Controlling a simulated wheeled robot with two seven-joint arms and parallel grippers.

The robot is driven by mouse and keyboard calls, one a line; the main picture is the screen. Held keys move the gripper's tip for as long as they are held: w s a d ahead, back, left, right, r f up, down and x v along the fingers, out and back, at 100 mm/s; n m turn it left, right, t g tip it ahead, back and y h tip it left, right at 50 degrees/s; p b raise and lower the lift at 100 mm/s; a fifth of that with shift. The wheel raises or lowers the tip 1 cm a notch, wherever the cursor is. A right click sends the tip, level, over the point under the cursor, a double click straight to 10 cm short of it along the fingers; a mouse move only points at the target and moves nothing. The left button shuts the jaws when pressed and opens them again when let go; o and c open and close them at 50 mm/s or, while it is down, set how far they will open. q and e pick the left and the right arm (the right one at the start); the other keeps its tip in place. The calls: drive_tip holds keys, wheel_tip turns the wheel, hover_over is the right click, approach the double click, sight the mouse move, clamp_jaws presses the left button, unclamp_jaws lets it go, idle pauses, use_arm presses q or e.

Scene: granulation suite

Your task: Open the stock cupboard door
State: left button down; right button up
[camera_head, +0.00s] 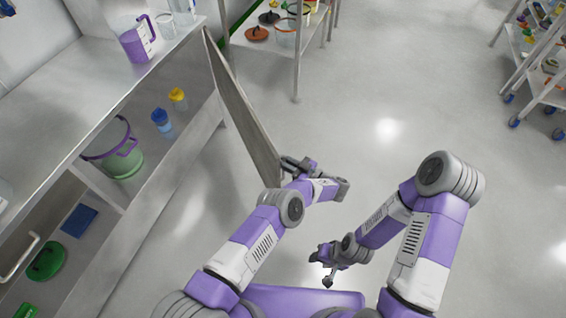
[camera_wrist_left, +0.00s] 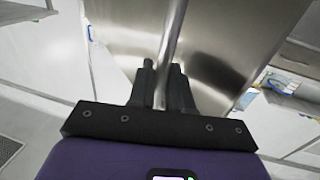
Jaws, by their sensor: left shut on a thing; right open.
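The stock cupboard door (camera_head: 240,105) is a grey metal panel. In the head view it stands swung well out from the cupboard (camera_head: 128,200), its hinge side at the far end. My left gripper (camera_head: 288,166) is at the door's near edge. In the left wrist view the left fingers (camera_wrist_left: 163,80) are shut on the upright bar handle (camera_wrist_left: 174,35) of the door (camera_wrist_left: 225,45). The handle is hidden in the head view. My right gripper (camera_head: 328,268) is open and empty over the floor, clear of the door.
Inside the cupboard are a green bucket (camera_head: 117,155) with a purple rim, a blue-capped bottle (camera_head: 161,121) and a yellow-capped one (camera_head: 178,98). A purple jug (camera_head: 136,42) stands on the worktop. A shelf rack stands beyond the door. A wheeled trolley is far right; the middle floor is clear.

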use_arm(q)
drive_tip(key=shift+w+a+r, duration=0.25)
drive_tip(key=shift+a, duration=0.05)
drive_tip(key=c, duration=1.4)
unclamp_jaws()
drive_tip(key=shift+o, duration=0.9)
drive_tip(key=shift+f, duration=0.2)
drive_tip(key=v, duration=0.7)
drive_tip(key=shift+s+d, duration=0.15)
drive_tip(key=shift+d, duration=0.25)
